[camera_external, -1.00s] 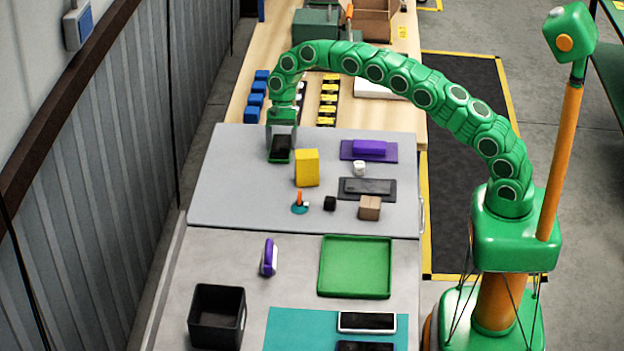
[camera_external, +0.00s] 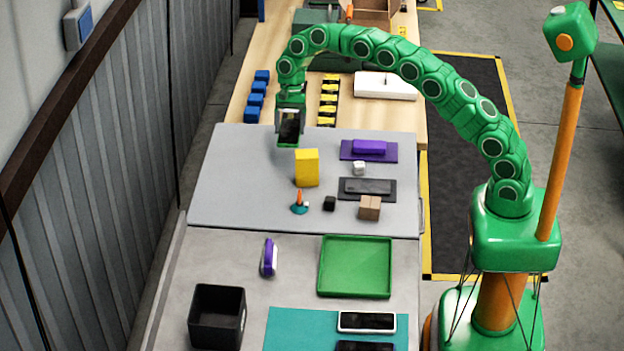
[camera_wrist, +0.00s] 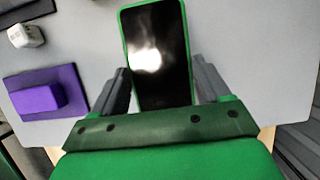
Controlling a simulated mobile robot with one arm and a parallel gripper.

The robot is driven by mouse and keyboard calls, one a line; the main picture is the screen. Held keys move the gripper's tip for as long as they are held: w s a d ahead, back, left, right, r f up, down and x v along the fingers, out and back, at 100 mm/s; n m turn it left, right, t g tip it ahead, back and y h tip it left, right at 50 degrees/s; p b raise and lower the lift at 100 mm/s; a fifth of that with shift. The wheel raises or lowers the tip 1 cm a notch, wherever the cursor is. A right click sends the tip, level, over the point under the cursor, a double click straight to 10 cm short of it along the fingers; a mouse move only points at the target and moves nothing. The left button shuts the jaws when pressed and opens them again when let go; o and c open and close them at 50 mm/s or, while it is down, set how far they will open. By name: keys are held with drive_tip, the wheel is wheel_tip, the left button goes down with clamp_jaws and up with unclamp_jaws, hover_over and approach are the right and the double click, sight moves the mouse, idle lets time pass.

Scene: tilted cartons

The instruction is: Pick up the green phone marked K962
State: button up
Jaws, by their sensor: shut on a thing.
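A phone with a green edge and a dark glossy screen (camera_wrist: 158,55) is between the fingers of my gripper (camera_wrist: 163,88) in the wrist view. In the external view the phone (camera_external: 289,131) hangs below my gripper (camera_external: 290,118), above the far left part of the grey board. My gripper is shut on it, with one finger along each long side. No K962 marking can be read in these views.
A yellow block (camera_external: 307,168) stands in front of the phone. A purple block (camera_external: 369,147) on a purple mat, a white die (camera_external: 359,168) and a wooden cube (camera_external: 370,208) are to the right. A green tray (camera_external: 355,267) and a black bin (camera_external: 217,316) are nearer.

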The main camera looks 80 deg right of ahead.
drive_tip(key=s+a+r, duration=0.2)
drive_tip(key=s+r, duration=0.4)
drive_tip(key=s, duration=0.4)
drive_tip(key=shift+s+a, duration=0.2)
drive_tip(key=shift+a, duration=0.15)
